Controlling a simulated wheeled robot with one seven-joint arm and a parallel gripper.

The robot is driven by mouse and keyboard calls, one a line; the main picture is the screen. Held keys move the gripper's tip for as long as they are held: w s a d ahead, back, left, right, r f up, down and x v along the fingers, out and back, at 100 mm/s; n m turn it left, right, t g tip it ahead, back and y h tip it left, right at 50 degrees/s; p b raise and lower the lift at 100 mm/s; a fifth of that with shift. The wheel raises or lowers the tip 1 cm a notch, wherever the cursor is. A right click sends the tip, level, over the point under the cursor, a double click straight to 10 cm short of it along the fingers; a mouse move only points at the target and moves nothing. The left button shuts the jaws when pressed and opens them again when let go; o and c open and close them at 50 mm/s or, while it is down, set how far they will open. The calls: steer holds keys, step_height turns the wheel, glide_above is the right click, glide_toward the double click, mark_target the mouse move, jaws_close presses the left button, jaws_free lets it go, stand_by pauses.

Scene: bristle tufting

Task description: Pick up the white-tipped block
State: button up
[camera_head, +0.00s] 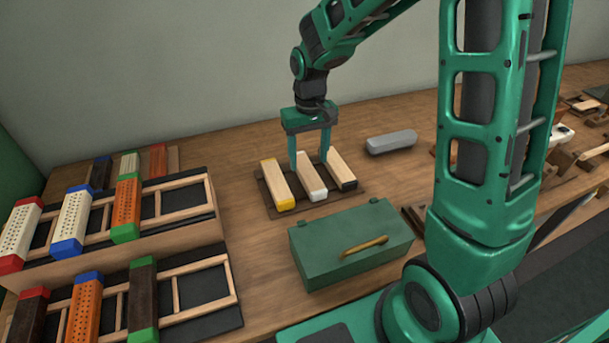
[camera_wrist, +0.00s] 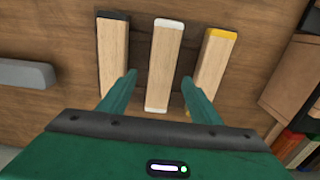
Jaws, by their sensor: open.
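The white-tipped block (camera_head: 311,180) is a pale wooden bar with a white end. It lies in the middle of a dark tray (camera_head: 272,205) between a yellow-tipped block (camera_head: 276,185) and a black-tipped block (camera_head: 341,170). In the wrist view the white-tipped block (camera_wrist: 165,65) is central. My gripper (camera_head: 310,160) points down over the tray and is open. In the wrist view its fingers (camera_wrist: 160,85) are on either side of the white-tipped block, apart from it in the picture. I cannot tell how far above the tray the fingertips are.
A green box with a brass handle (camera_head: 350,243) stands just in front of the tray. A grey rounded bar (camera_head: 391,142) lies to the right. Racks with coloured-end blocks (camera_head: 125,208) fill the left. Wooden parts (camera_head: 585,105) clutter the far right.

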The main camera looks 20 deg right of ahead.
mark_target(307, 170)
step_height(307, 170, down, 4)
steer(key=shift+a+f, duration=0.1)
steer(key=c, duration=1.2)
steer(key=shift+c, duration=0.2)
